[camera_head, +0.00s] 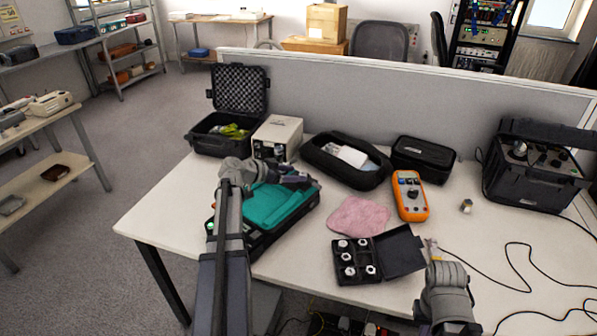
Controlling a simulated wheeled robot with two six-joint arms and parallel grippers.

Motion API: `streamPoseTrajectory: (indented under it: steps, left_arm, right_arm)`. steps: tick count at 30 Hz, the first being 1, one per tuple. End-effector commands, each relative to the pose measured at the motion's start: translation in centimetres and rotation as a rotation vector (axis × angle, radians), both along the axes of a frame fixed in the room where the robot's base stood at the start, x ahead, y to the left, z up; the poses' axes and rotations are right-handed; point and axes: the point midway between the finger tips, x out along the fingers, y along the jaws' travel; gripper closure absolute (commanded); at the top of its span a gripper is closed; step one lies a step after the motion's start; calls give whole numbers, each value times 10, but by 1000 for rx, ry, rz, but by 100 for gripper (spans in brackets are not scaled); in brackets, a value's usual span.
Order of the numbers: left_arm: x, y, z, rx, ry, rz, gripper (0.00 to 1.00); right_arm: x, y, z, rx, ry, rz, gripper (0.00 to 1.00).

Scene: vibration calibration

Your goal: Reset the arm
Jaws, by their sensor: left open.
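My left arm (228,225) rises from the lower left of the head view and bends right at its wrist. My left gripper (304,182) is open and empty, above the back right part of a teal-topped case (275,207). I cannot tell whether it touches the case. Part of my right arm (446,292) shows at the lower right, by the table's front edge. Its gripper cannot be made out. A small yellowish piece (432,247) shows just above that arm part; what it is stays unclear.
On the table (160,215) are an open black case (238,95), a beige box (278,138), a black pouch (345,160), an orange meter (410,195), a pink cloth (358,216), an open sensor box (400,252) and a black instrument case (530,180). A grey partition (400,95) stands behind.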

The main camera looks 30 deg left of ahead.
Motion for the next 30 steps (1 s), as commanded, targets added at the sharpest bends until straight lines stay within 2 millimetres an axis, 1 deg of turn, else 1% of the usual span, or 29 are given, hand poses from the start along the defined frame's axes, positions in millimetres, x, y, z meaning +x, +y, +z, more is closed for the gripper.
streamPoseTrajectory:
  steps: [1, 3, 9, 13, 23, 25, 26, 29, 30]
  left_arm:
    - [-9, 3, 8, 0, 0, 2, 30]
    - [-18, 7, 13, -1, -1, 3, 30]
    - [-35, 15, 20, -1, -1, 0, 30]
    - [-39, 17, 21, 0, -1, 0, 30]
    - [-39, 16, 21, -2, 2, -2, 30]
    - [-38, 5, 20, -5, 20, -15, 30]
    - [-37, -3, 20, -9, 35, -26, 30]
    - [-35, -52, 15, -27, 128, -79, 30]
    - [-36, -78, 12, -34, 183, -106, 30]
  right_arm:
    - [0, 0, 8, 0, 0, 0, 100]
    - [0, 0, 13, 0, 0, 0, 100]
    - [0, 0, 20, 0, 0, 0, 100]
    - [0, 0, 21, 0, 0, 0, 100]
    - [0, 0, 21, 0, 0, 0, 100]
    - [0, 0, 23, 0, 0, 0, 100]
    - [0, 0, 25, 0, 0, 0, 100]
    - [0, 0, 34, 0, 0, 0, 100]
    - [0, 0, 39, 0, 0, 0, 100]
